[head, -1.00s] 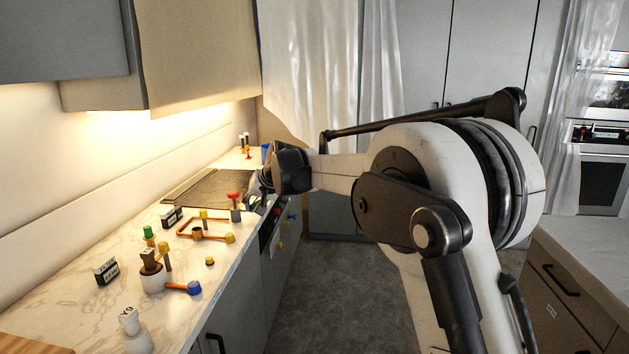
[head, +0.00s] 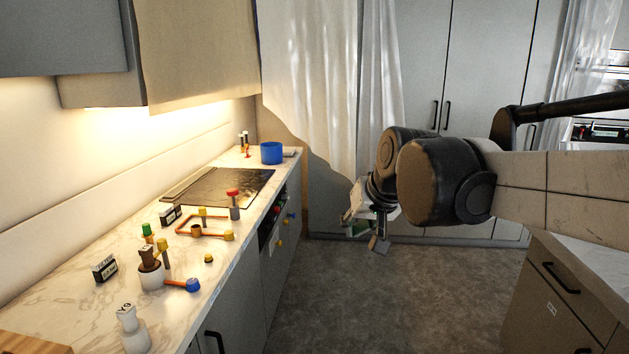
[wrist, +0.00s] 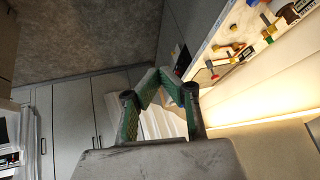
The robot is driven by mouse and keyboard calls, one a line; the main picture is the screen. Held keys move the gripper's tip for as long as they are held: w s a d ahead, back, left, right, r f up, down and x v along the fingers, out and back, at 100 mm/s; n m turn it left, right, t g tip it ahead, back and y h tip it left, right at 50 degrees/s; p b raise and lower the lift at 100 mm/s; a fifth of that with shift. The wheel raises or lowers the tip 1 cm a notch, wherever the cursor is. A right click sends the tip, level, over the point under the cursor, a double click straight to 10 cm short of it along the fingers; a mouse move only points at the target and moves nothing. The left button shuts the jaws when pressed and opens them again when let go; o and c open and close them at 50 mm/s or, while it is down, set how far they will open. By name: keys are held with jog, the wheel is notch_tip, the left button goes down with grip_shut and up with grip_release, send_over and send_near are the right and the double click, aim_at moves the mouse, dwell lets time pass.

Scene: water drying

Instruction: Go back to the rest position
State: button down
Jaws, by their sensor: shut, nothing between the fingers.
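My gripper (head: 379,243) hangs over the open floor in the head view, right of the counter and apart from it. It is partly hidden behind my own wrist. In the wrist view, the green-sided fingers of my gripper (wrist: 154,75) come together at their tips. The gripper is shut with nothing held. My arm reaches in from the right side of the head view.
The marble counter (head: 75,305) on the left carries a dark cooktop (head: 225,186), a blue container (head: 271,153), a white bottle (head: 132,332) and several small coloured pieces. A right-hand counter (head: 600,262) stands near my arm. The grey floor (head: 340,300) between is clear.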

jog(key=s+d+f+h, duration=0.1)
jog(key=s+d+f, duration=0.3)
jog(key=s, duration=0.3)
jog(key=s+d+f, duration=0.4)
jog(key=s, duration=0.4)
jog(key=s+d+f+m+h, duration=0.1)
jog(key=s+d+f, duration=0.3)
jog(key=s, duration=0.4)
jog(key=shift+f+h+b, duration=0.15)
jog(key=shift+h+b, duration=0.15)
jog(key=shift+b, duration=0.15)
